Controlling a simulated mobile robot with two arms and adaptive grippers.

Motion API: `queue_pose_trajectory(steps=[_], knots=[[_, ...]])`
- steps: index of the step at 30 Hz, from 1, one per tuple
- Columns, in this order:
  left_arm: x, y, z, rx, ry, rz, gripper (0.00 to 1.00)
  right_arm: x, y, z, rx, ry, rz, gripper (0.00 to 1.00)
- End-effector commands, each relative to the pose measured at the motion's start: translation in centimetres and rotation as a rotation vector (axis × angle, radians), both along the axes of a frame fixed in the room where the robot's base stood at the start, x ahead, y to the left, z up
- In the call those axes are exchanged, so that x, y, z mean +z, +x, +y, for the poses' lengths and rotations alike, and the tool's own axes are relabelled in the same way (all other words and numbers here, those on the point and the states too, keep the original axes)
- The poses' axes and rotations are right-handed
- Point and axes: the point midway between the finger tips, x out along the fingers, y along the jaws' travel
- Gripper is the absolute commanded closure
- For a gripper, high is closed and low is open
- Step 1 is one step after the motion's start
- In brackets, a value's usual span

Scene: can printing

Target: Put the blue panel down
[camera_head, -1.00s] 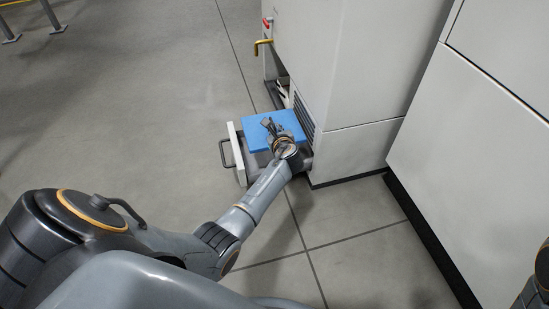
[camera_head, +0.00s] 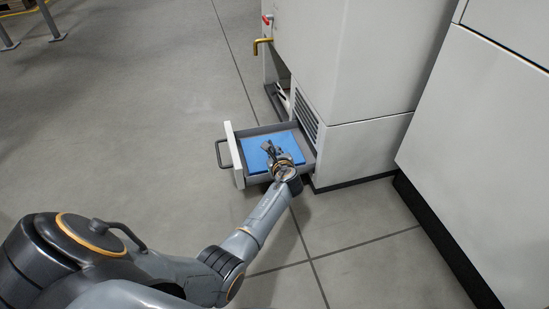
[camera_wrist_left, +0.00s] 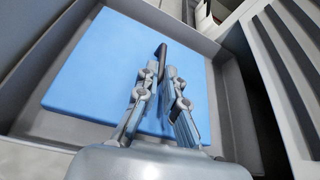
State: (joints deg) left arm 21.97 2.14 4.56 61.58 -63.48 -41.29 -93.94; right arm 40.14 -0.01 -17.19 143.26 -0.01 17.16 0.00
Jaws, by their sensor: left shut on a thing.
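The blue panel (camera_head: 256,152) lies inside the open drawer (camera_head: 234,158), within its grey walls. In the left wrist view the panel (camera_wrist_left: 95,75) sits low between the walls, with a dark handle (camera_wrist_left: 161,52) standing up from it. My left gripper (camera_head: 268,148) is over the panel, and in the left wrist view its fingers (camera_wrist_left: 160,80) are closed around the handle. Whether the panel rests fully flat on the drawer floor is hard to tell. My right gripper is out of view.
The drawer juts out from the base of a white machine (camera_head: 375,65), with a vent grille (camera_head: 306,115) beside it. Another white cabinet (camera_head: 480,130) stands at the right.

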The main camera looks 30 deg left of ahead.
Motion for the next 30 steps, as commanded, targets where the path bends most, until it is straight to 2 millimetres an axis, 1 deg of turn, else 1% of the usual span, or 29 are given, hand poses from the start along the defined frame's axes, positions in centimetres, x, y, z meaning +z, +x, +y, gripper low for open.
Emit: queue_pose_trajectory(steps=[6, 10, 11, 12, 13, 14, 21, 24, 26, 30], knots=[[0.2, 0.0, 0.0, 0.001, 0.0, 0.0, 1.0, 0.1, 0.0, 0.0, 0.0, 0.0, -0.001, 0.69], [-0.3, 0.0, 0.0, 0.0, 0.0, 0.0, 1.0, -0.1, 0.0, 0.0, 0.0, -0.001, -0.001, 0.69], [-0.2, 0.0, 0.0, 0.001, 0.0, 0.0, 0.85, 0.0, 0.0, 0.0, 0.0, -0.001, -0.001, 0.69], [-0.1, 0.0, 0.0, 0.001, 0.0, 0.0, 0.77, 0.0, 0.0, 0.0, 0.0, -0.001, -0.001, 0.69], [-0.1, 0.0, 0.0, 0.001, 0.0, 0.0, 0.71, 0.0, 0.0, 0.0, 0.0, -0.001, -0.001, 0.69], [-0.1, 0.0, 0.0, 0.001, 0.0, 0.0, 0.69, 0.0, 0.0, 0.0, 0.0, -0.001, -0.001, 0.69], [-0.1, 0.0, 0.0, 0.001, 0.0, 0.0, 0.69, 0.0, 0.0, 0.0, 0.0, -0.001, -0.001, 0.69], [0.2, 0.0, 0.0, 0.001, -0.001, 0.0, 0.69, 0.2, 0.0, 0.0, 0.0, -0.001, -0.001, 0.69], [0.5, -0.3, -0.2, 0.0, -0.001, 0.002, 0.69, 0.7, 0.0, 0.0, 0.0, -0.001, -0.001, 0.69], [1.5, -1.4, -1.3, -0.002, 0.0, 0.003, 0.69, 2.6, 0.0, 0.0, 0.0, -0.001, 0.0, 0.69]])
